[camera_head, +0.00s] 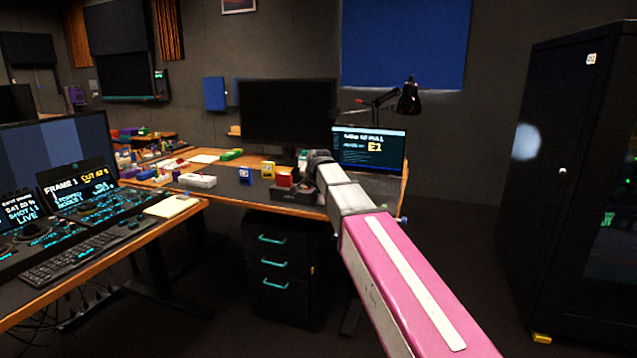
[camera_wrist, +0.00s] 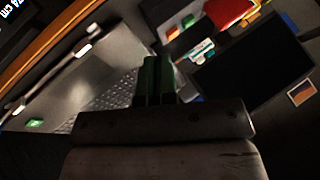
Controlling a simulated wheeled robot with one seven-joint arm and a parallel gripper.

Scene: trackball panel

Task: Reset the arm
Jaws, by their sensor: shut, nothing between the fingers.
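My arm, pink and white, reaches from the lower right of the head view toward the back desk (camera_head: 225,180). Its grey wrist end is above the desk's right part, and the fingers cannot be made out there. In the wrist view my gripper (camera_wrist: 158,75) shows two dark green fingers side by side, shut with nothing between them. Beyond the fingers is a grey surface with a keyboard (camera_wrist: 112,92), tilted in the picture. I cannot tell whether the fingers touch anything.
A lit laptop (camera_head: 368,148) and a dark monitor (camera_head: 287,110) stand on the back desk. Small coloured blocks and boxes lie to their left. A console desk (camera_head: 90,270) is at left, a drawer unit (camera_head: 283,265) below, a black cabinet (camera_head: 565,170) at right.

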